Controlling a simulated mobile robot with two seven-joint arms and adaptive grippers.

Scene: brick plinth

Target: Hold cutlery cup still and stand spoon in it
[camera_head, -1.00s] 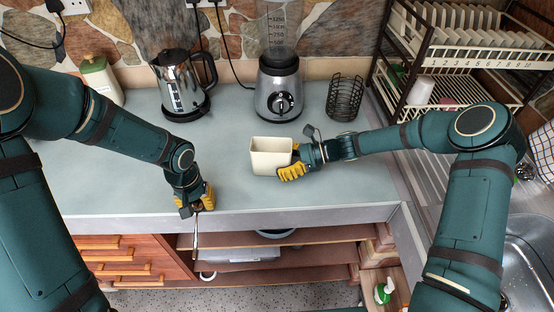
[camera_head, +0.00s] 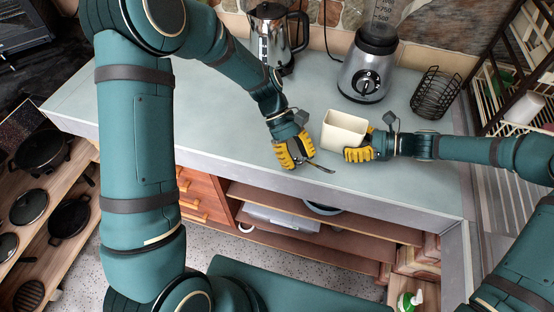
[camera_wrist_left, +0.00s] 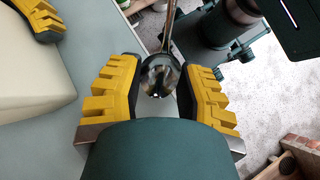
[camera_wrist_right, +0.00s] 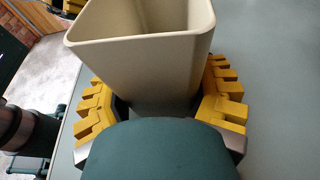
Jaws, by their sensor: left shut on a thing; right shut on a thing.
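The cutlery cup (camera_head: 343,132) is a cream, square-mouthed open container, upright near the counter's front edge. My right gripper (camera_head: 360,153) is shut on its lower right side; in the right wrist view the cup (camera_wrist_right: 145,65) sits between both yellow fingers. My left gripper (camera_head: 300,150) is just left of the cup, shut on the metal spoon (camera_head: 324,168). The spoon's thin end points right, in front of the cup and outside it. In the left wrist view the spoon's round bowl (camera_wrist_left: 160,76) lies between the fingers, and the cup (camera_wrist_left: 35,70) is at left. The cup's inside bottom is hidden.
A kettle (camera_head: 271,40), a blender (camera_head: 368,70) and a black wire basket (camera_head: 436,95) stand behind on the counter (camera_head: 230,115). A dish rack (camera_head: 510,85) is at right. Open shelves (camera_head: 310,218) lie below the front edge. The counter's left part is clear.

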